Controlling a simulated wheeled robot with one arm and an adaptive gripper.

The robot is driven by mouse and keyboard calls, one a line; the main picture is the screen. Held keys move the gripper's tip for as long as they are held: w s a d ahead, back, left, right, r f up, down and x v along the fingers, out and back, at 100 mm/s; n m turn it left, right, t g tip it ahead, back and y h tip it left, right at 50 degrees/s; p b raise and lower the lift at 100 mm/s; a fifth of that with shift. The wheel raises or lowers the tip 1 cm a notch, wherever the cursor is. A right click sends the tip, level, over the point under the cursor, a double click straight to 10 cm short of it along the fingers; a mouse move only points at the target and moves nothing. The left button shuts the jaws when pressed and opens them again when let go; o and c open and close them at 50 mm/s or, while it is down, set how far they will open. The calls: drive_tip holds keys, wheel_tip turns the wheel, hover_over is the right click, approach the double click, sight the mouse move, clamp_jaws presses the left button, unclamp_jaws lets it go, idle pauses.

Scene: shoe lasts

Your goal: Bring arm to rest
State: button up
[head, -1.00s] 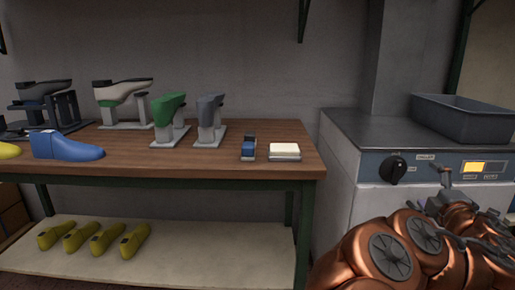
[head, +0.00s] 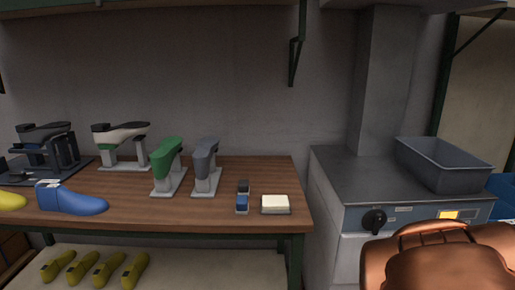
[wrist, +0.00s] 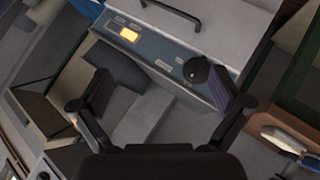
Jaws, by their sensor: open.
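My arm, copper coloured, shows at the lower right of the head view, in front of the grey machine; its gripper is out of that view. In the wrist view my gripper (wrist: 160,105) is open, its two dark fingers wide apart with nothing between them. Beyond the fingers is the machine's front panel (wrist: 150,57), with a black knob (wrist: 196,70) and a lit yellow display (wrist: 129,35). The fingers appear clear of the panel, though the exact gap cannot be told.
A wooden workbench (head: 120,208) holds a blue last (head: 70,200), a green stand (head: 167,165), a grey stand (head: 206,165) and a white block (head: 275,203). Several yellow lasts lie on the lower shelf (head: 200,270). A grey bin (head: 440,165) sits on the machine (head: 350,172).

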drive_tip(key=s+a+r+g+y+p, duration=0.2)
drive_tip(key=s+a+g+y+p, duration=0.2)
drive_tip(key=s+a, duration=0.7)
drive_tip(key=s+a+r+g+y+p, duration=0.2)
drive_tip(key=s+a+g+y+p, duration=0.2)
drive_tip(key=s+a+p, duration=0.4)
drive_tip(key=s+a, duration=0.2)
drive_tip(key=a, duration=0.3)
drive_tip(key=shift+s+a+r+g, duration=0.25)
drive_tip(key=shift+s+g, duration=0.15)
drive_tip(key=shift+d, duration=0.1)
